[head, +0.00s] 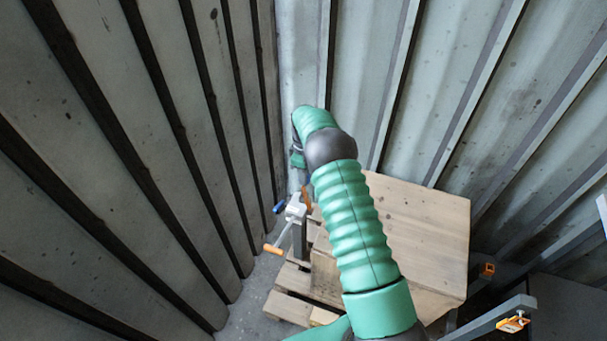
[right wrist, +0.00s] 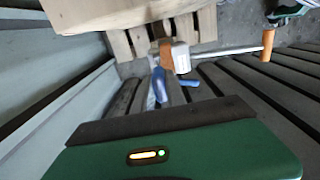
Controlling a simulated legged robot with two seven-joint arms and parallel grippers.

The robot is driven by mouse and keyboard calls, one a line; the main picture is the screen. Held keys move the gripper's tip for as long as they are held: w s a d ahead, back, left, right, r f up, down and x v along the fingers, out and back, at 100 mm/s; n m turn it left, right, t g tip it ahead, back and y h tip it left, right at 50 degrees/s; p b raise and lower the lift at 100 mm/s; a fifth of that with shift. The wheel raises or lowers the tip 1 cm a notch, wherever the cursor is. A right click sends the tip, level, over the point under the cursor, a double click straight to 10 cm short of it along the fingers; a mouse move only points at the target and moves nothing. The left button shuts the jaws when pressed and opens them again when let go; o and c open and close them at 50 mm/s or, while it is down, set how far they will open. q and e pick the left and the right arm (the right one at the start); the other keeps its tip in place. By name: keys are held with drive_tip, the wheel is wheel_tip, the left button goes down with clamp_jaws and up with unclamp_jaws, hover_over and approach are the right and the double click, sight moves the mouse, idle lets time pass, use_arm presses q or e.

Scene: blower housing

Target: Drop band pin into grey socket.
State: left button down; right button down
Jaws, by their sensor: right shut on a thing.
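My right arm reaches away across the head view, and its gripper (head: 299,172) is at the far end, over the left back edge of the wooden board. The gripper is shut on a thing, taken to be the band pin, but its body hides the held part. In the right wrist view, only the green gripper housing with its dark front edge shows; the fingertips are hidden. I cannot make out the grey socket for certain. A whitish fixture (head: 295,209) stands just below the gripper and also shows in the right wrist view (right wrist: 181,57). My left gripper is not in view.
The fixture carries a rod with an orange handle (head: 272,249) and has a blue part (head: 280,207). A wooden board (head: 425,215) lies on pallets (head: 290,306). Ribbed metal walls close in left and behind. A grey bar with an orange piece (head: 512,323) sits lower right.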

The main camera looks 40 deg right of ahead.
sight(304, 187)
drive_tip(key=shift+f+b, duration=0.45)
drive_tip(key=shift+f, duration=0.35)
drive_tip(key=shift+a+f+b, duration=0.15)
drive_tip(key=shift+f+b, duration=0.8)
drive_tip(key=shift+f, duration=0.2)
drive_tip(key=shift+f+b, duration=0.45)
drive_tip(key=shift+f, duration=0.8)
drive_tip(key=shift+f, duration=0.1)
drive_tip(key=c, duration=1.3)
unclamp_jaws()
